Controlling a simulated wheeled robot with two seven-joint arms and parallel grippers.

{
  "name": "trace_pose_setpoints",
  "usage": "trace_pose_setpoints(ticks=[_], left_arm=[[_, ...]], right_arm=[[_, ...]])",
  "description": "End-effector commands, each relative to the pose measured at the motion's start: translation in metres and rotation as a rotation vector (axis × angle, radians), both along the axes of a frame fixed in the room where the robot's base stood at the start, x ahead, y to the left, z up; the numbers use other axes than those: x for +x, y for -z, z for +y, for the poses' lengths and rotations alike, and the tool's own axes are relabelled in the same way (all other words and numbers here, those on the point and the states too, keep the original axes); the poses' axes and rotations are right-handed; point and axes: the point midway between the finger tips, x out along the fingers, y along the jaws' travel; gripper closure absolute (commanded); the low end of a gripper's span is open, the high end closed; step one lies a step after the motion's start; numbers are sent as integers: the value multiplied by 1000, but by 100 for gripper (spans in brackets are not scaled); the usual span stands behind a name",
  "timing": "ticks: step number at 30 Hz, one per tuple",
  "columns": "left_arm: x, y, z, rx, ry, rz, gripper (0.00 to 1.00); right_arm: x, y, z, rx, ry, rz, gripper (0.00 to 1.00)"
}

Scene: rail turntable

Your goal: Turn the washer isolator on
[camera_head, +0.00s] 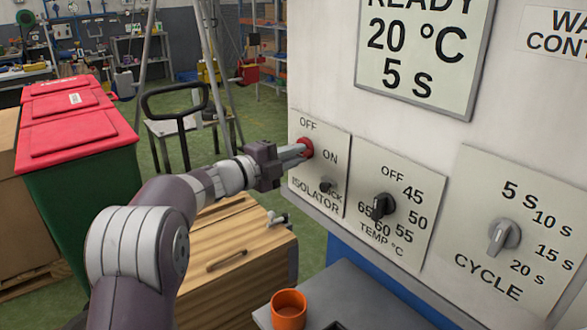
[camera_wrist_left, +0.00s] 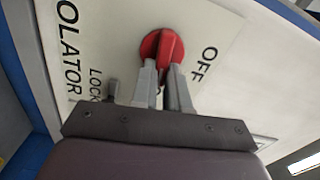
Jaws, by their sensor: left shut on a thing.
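The red isolator knob (camera_head: 306,147) sits on the white isolator plate (camera_head: 331,202) at the left end of the panel, near the OFF and ON marks. In the left wrist view the round red knob (camera_wrist_left: 161,47) has a raised grip bar, with OFF printed to its right. My left gripper (camera_head: 299,150) comes in from the left and is shut on the knob's bar; its two grey fingers (camera_wrist_left: 162,84) lie on either side of it. The fingers hide part of the knob and the ON mark in the wrist view. A small lock knob (camera_head: 326,185) is below. My right gripper is not visible.
The black temperature knob (camera_head: 382,206) and grey cycle knob (camera_head: 504,236) are to the right. A display (camera_head: 423,50) reads READY, 20 °C, 5 s. An orange cup (camera_head: 289,308) stands below on a grey surface. A wooden cabinet (camera_head: 240,262) stands below my left arm.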

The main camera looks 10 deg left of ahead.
Motion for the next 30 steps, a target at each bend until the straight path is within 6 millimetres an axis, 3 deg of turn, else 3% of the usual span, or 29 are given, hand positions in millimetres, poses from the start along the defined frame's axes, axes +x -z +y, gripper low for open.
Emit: trace_pose_setpoints(ticks=[1,9,27,28,30], left_arm=[[0,6,-1,20,2,-16,100],[0,5,-1,100,2,-76,100],[0,4,-1,127,2,-94,100],[0,4,-1,127,2,-94,76],[0,4,-1,126,2,-94,60]], right_arm=[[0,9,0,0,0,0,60],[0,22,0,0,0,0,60],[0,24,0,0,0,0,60],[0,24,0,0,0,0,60],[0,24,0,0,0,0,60]])
